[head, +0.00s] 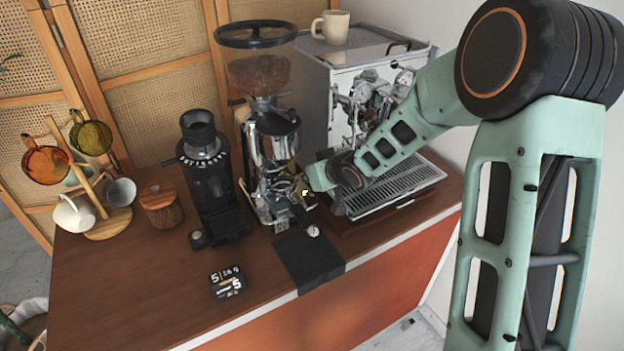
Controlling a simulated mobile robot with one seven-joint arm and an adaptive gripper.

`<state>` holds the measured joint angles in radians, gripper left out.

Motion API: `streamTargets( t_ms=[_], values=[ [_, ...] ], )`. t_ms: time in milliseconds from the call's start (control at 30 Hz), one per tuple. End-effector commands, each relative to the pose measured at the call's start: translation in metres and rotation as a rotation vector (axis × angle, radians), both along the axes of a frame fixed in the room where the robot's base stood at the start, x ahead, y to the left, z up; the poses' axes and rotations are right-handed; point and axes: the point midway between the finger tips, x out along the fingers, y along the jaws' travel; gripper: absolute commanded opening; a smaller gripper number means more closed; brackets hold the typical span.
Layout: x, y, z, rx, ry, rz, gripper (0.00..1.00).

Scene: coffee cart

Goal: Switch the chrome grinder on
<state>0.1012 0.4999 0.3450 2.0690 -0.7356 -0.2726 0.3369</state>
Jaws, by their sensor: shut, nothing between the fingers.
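The chrome grinder (271,143) stands upright in the middle of the wooden cart top, with a clear hopper of coffee beans on it. Its switch cannot be made out. My arm reaches in from the right, across the front of the espresso machine. My gripper (303,193) is small and dark in the head view, at the right side of the chrome grinder's lower body. It is shut with nothing in it. Whether it touches the grinder cannot be told.
A black grinder (207,180) stands close on the left. The espresso machine (342,90), with a mug (331,27) on top, is behind my arm. A black mat (308,261) and a scale (227,282) lie in front. A wooden jar (160,207) and cup rack (107,222) stand left.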

Motion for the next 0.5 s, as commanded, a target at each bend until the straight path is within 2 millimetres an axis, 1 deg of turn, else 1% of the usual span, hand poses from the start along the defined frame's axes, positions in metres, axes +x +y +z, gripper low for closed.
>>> streamTargets(
  t_ms=[33, 100, 233, 400, 500],
  values=[
    [0.001, 0.004, 0.014, 0.000, -0.001, 0.001, 0.00],
    [0.000, 0.006, 0.024, 0.000, -0.002, -0.002, 0.00],
    [-0.013, -0.006, 0.044, -0.001, -0.002, -0.004, 0.00],
    [-0.028, -0.015, 0.069, -0.001, -0.002, -0.004, 0.00],
    [-0.036, -0.019, 0.080, -0.002, -0.001, -0.002, 0.00]
  ],
)
